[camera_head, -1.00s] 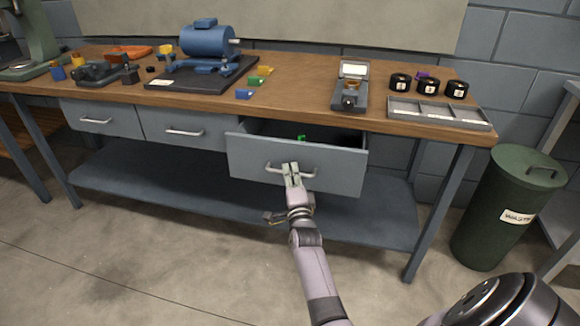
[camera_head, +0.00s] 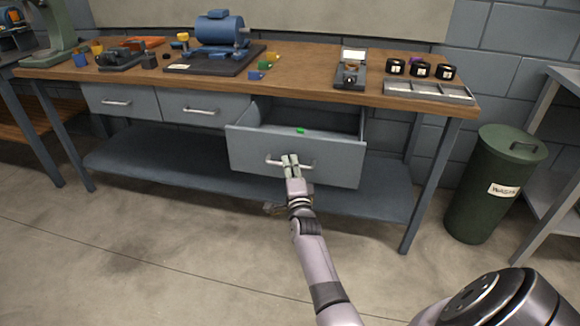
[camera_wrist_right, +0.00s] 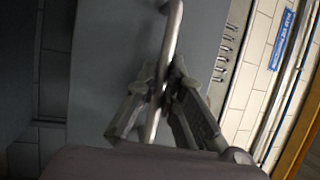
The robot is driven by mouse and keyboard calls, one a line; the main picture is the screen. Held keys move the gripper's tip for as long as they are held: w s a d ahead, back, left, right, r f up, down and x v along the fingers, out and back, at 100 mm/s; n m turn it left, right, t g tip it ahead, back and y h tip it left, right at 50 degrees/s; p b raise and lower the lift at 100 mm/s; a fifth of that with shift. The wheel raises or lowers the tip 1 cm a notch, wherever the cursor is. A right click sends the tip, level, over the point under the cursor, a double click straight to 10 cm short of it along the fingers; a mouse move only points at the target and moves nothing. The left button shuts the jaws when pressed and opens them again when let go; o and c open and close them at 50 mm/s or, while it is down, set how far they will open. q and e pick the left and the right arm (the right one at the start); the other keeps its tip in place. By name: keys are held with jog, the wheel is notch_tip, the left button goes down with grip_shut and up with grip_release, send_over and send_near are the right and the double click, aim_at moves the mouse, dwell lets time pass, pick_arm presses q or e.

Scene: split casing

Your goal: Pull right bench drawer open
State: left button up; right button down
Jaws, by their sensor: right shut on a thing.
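The right bench drawer (camera_head: 330,161) is grey and stands pulled well out from under the wooden workbench (camera_head: 300,69). Its inside shows from above, with a small green object (camera_head: 300,130) in it. My right gripper (camera_head: 290,158) is shut on the drawer's bar handle (camera_head: 275,163) at the middle of the front. In the right wrist view the handle (camera_wrist_right: 171,45) runs between the two fingers of my right gripper (camera_wrist_right: 167,85). My left gripper is not in view.
Two shut drawers, the left (camera_head: 118,101) and the middle (camera_head: 203,108), sit beside the open one. A lower shelf (camera_head: 140,150) runs beneath. A green waste bin (camera_head: 490,190) stands right of the bench. The floor in front is clear.

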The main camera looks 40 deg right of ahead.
dwell(0.3)
jog(key=c, duration=2)
grip_release()
jog(key=shift+o, duration=0.2)
jog(key=shift+s+f, duration=0.1)
jog(key=v, duration=1.1)
jog(key=shift+s+a, duration=0.2)
jog(key=shift+s, duration=0.15)
